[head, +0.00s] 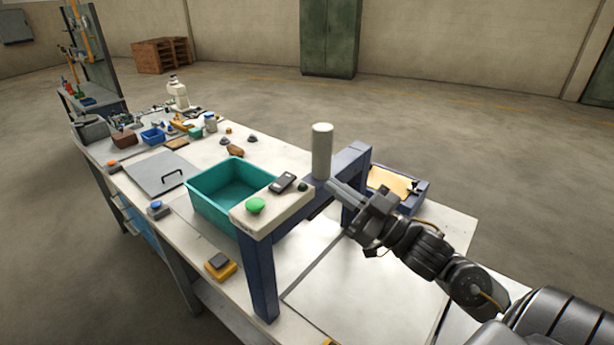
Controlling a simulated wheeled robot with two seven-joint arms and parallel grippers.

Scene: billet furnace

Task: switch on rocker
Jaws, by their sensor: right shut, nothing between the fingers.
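A dark switch with a pale face, which looks like the rocker (284,182), sits on the white top panel of a blue frame (262,270). I cannot tell which way it is tipped. A green push button (255,205) is on the same panel to its left, and a small dark knob (303,187) is to its right. My right gripper (333,185) is shut and empty. Its fingertips point left toward the panel, by the foot of a pale upright cylinder, and appear apart from the rocker. My left gripper is not in view.
A pale cylinder (322,150) stands on the frame. A teal bin (215,205) is left of the panel. A yellow box with a dark top (220,266) lies in front. A blue tray (410,197) is behind my right gripper. Small items crowd the bench's far end.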

